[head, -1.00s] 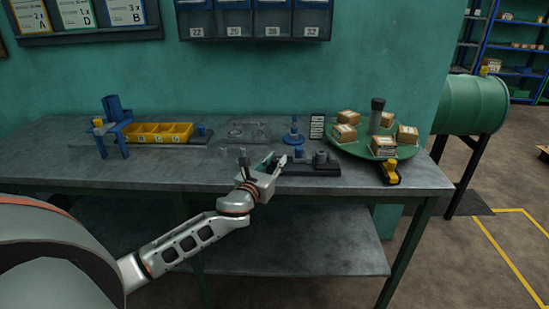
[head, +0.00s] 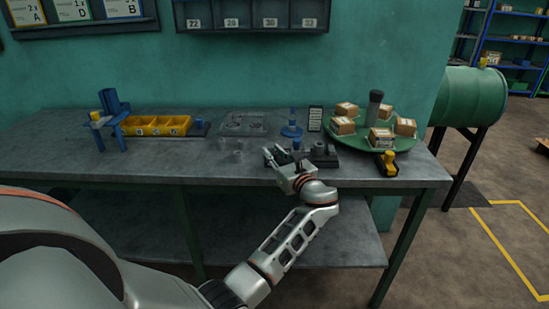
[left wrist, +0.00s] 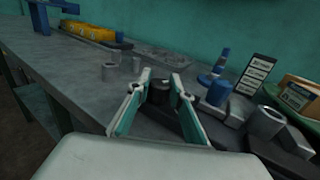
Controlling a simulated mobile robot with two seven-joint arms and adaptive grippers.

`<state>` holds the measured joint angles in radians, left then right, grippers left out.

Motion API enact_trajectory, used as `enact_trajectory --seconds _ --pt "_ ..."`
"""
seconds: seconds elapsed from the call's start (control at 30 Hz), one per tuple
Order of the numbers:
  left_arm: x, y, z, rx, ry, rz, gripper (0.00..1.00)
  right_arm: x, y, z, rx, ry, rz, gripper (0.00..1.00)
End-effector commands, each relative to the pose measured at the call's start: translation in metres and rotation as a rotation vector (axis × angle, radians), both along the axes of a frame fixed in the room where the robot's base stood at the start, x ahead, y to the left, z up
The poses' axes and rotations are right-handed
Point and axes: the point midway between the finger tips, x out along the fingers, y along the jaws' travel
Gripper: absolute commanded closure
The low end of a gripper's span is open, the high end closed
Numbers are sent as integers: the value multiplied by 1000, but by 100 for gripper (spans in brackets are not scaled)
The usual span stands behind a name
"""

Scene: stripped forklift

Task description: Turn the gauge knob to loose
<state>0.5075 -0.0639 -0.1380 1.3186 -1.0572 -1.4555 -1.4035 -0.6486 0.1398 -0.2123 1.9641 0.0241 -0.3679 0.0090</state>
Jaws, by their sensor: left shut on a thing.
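The dark round knob (left wrist: 160,91) stands between my left fingers in the left wrist view. My left gripper (head: 275,157) is shut on it, one finger on each side; its fingertips also show in the left wrist view (left wrist: 161,80). The knob sits at the left end of a low dark base (head: 328,160), which carries a blue cylinder (left wrist: 219,92) and a grey ring-shaped piece (left wrist: 265,121). Any marking on the knob is too small to read. In the head view my gripper covers most of the knob. My right gripper is in neither view.
A green turntable (head: 345,142) with several small boxes and a dark post stands to the right. A blue stand (head: 292,130) and a small label board (head: 315,119) are behind. Yellow bins (head: 157,126) stand at the left. The bench front is clear.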

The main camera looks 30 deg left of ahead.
Motion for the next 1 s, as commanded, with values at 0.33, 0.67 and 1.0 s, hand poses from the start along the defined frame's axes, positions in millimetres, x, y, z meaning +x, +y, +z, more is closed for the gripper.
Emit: enact_trajectory --seconds 0.33,0.67,1.0 --pt "1 0 -4 -1 3 174 100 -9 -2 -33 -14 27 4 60" --pt "0 1 0 -1 0 219 100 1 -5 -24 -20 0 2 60" --pt "0 1 0 -2 -1 219 72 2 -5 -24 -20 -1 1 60"
